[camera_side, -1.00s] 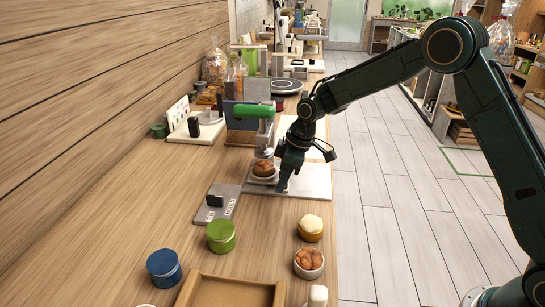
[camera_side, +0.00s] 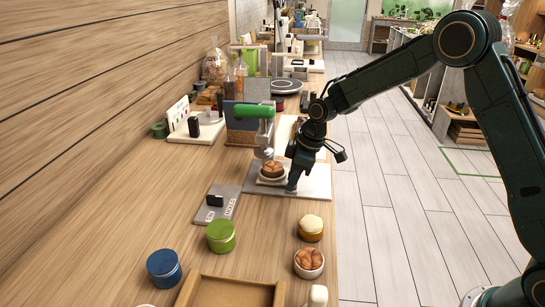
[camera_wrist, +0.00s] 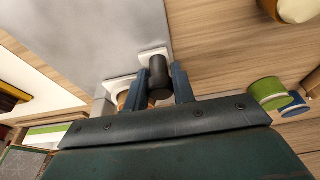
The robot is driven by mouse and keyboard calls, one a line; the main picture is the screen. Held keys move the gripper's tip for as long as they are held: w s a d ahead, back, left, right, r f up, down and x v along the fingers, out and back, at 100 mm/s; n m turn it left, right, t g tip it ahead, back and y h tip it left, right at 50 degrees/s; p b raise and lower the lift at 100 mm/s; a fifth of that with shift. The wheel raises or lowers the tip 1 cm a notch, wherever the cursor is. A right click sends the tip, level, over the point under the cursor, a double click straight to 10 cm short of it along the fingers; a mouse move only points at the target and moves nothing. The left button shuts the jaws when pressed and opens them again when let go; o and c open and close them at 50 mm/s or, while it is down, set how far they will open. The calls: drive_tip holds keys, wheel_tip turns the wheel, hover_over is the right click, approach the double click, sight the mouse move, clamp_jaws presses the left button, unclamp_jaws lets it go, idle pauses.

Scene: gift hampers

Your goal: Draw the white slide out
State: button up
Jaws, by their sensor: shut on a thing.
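The white slide (camera_side: 268,183) lies on a grey base plate (camera_side: 318,186), under a white dish with a brown-topped round item (camera_side: 272,169). My gripper (camera_side: 291,186) is low at the right end of the slide. In the wrist view, the gripper's blue fingers (camera_wrist: 159,88) are shut on a black knob (camera_wrist: 159,76). A white end of the slide (camera_wrist: 152,54) shows just past the knob. The rest of the slide is mostly hidden by the dish and fingers.
A press with a green arm (camera_side: 256,110) stands behind the dish. A grey plate with a black block (camera_side: 215,200) lies left. Green (camera_side: 221,236) and blue (camera_side: 163,268) tins, a cream-topped jar (camera_side: 311,228) and a bowl of brown items (camera_side: 309,262) stand nearer. The table edge is close on the right.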

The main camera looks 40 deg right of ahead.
drive_tip(key=shift+s+d, duration=2.85)
drive_tip(key=shift+d, duration=0.05)
drive_tip(key=o, duration=0.8)
drive_tip(key=shift+r, duration=0.15)
drive_tip(key=shift+r, duration=3.35)
drive_tip(key=shift+r, duration=0.1)
drive_tip(key=v, duration=1.3)
drive_tip(key=shift+s+d+r, duration=0.1)
drive_tip(key=shift+r, duration=0.2)
drive_tip(key=shift+s, duration=0.1)
